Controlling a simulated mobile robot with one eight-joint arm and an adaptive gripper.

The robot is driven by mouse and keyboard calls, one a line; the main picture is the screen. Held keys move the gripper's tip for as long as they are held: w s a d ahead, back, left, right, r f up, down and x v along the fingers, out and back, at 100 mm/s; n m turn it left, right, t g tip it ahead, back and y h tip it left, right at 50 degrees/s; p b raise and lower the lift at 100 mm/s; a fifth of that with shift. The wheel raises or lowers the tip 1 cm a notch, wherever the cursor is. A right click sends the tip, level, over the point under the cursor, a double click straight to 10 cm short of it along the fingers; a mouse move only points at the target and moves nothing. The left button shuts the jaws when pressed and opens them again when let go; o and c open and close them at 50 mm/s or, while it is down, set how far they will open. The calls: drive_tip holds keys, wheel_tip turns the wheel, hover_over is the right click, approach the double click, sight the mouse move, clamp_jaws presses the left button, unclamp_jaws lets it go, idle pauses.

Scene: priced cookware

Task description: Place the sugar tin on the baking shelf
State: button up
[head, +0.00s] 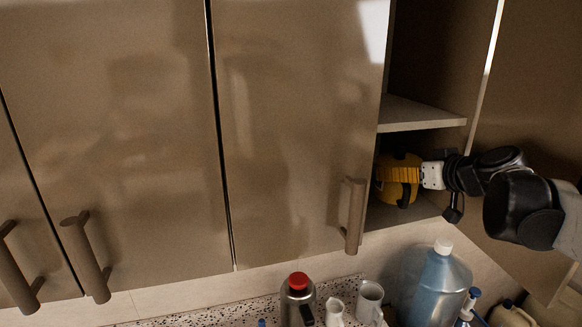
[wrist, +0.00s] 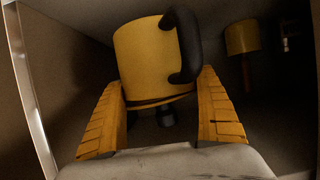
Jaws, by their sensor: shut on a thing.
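A yellow cylindrical container with a black handle (wrist: 148,58) is between my gripper's two ribbed yellow fingers (wrist: 163,110) in the wrist view. The fingers are shut on its lower part, and its handle is on the right. No label shows, so I cannot tell if it is the sugar tin. In the head view my gripper (head: 396,174) and the container (head: 404,160) are inside the open cupboard, in the compartment below the middle shelf board (head: 420,113). I cannot tell whether the container rests on the cupboard floor (head: 400,213) or hangs just above it.
A second yellow thing (wrist: 242,37) stands deeper in the dim cupboard, to the right. The open door (head: 530,130) is right of the opening; a closed door (head: 290,120) is left.

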drive_tip(key=w, duration=0.3)
drive_tip(key=shift+w+a, duration=0.35)
drive_tip(key=shift+w, duration=0.05)
drive_tip(key=shift+w+f+p, duration=0.1)
drive_tip(key=shift+w+p, duration=0.05)
drive_tip(key=shift+p, duration=0.15)
drive_tip(key=shift+f, duration=1.6)
drive_tip(key=shift+f, duration=0.15)
drive_tip(key=o, duration=1.2)
drive_tip(key=shift+o, duration=0.3)
